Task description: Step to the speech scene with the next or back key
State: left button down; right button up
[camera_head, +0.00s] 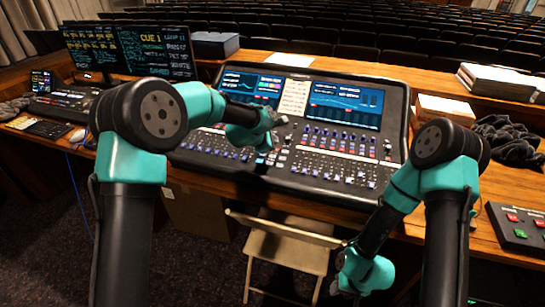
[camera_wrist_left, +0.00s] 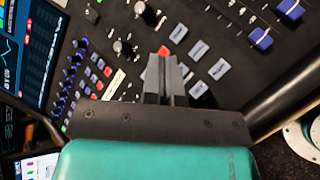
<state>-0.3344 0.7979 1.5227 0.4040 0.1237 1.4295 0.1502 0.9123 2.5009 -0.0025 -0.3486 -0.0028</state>
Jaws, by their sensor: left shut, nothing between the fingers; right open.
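The mixing console (camera_head: 290,172) stands on the desk with two lit screens and rows of faders and knobs. My left gripper (camera_head: 268,148) is over the console's left-middle part. In the left wrist view its fingers (camera_wrist_left: 165,62) are shut with nothing between them, among several grey keys, such as one grey key (camera_wrist_left: 199,50), and a red key (camera_wrist_left: 163,51) partly behind the fingertips. Key labels are too small to read, and I cannot tell whether the fingertips touch a key. My right gripper (camera_head: 345,284) is low at the front, open, off the desk edge.
Two dark monitors (camera_head: 155,52) at the back left show text, including "CUE 1". A button box (camera_head: 520,225) with red and green keys lies at the right edge. A folding chair (camera_head: 285,245) stands in front. Paper stacks (camera_head: 500,80) and dark cloth (camera_head: 508,138) lie on the right.

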pick_arm(q)
jog(key=shift+w+f, duration=0.2)
jog(key=shift+f, duration=1.9)
jog(key=shift+f, duration=0.15)
dwell(0.3)
jog(key=shift+f, duration=0.3)
jog(key=shift+d+f, duration=0.1)
jog(key=shift+f, duration=0.25)
dwell(0.7)
jog(key=shift+r, duration=0.8)
jog(key=shift+r, duration=0.1)
jog(key=shift+s+r, duration=0.15)
jog(key=shift+r, duration=1.05)
jog(key=shift+s+r, duration=0.1)
jog(key=shift+r, duration=1.1)
